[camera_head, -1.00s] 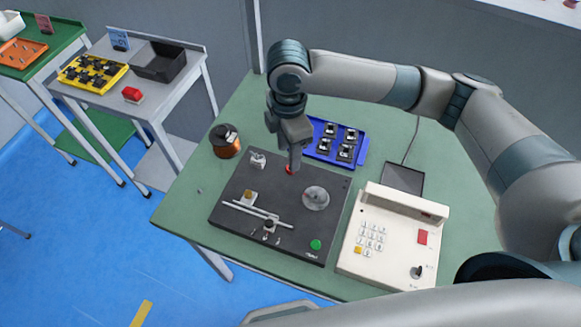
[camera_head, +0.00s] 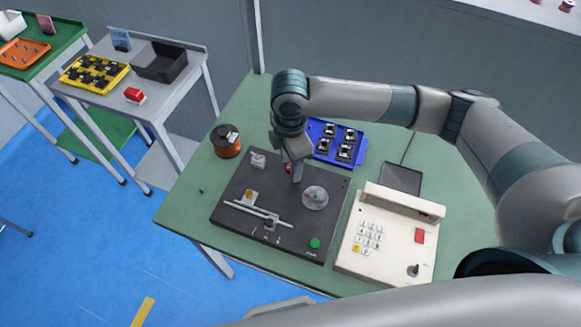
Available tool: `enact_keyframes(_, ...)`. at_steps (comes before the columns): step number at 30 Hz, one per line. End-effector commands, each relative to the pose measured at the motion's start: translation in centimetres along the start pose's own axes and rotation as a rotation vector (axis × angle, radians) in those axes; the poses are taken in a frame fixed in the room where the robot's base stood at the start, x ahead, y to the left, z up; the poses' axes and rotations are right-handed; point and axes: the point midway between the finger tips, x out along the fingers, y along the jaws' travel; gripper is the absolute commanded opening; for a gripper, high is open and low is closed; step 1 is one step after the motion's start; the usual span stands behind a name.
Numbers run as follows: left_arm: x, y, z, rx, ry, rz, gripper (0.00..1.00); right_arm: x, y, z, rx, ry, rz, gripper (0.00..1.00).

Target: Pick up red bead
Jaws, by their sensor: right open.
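The red bead (camera_head: 288,169) is a small red spot near the back edge of the black winder plate (camera_head: 234,204). It is partly hidden behind my right gripper (camera_head: 296,178), which points down over the back of the plate. The gripper's fingers are open. They are beside the bead in the picture; I cannot tell whether they touch it. My left gripper is not in view.
A copper wire spool (camera_head: 226,141) stands left of the plate. A blue tray (camera_head: 338,142) with several black parts lies behind it. A white keypad unit (camera_head: 388,235) stands at the right. A round grey disc (camera_head: 315,198) is close to the gripper.

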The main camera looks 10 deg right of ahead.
Motion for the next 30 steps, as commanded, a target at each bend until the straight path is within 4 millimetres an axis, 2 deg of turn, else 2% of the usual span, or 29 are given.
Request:
enact_keyframes(3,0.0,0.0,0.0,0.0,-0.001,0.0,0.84,0.0,0.0,0.0,0.0,0.0,0.0,0.42)
enact_keyframes(4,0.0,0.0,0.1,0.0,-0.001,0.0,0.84,0.0,0.0,0.0,0.0,0.0,0.0,0.37)
enact_keyframes(6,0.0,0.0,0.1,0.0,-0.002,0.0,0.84,0.0,0.0,0.0,0.0,0.0,0.0,0.2)
enact_keyframes(9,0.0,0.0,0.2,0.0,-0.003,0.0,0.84,0.0,0.0,0.0,0.0,0.0,0.0,0.0)
enact_keyframes(23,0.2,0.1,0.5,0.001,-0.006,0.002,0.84,-0.6,0.1,0.0,0.0,0.0,0.002,0.0)
enact_keyframes(30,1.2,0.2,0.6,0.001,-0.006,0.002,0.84,-3.4,0.1,0.0,-0.001,0.001,0.004,0.0)
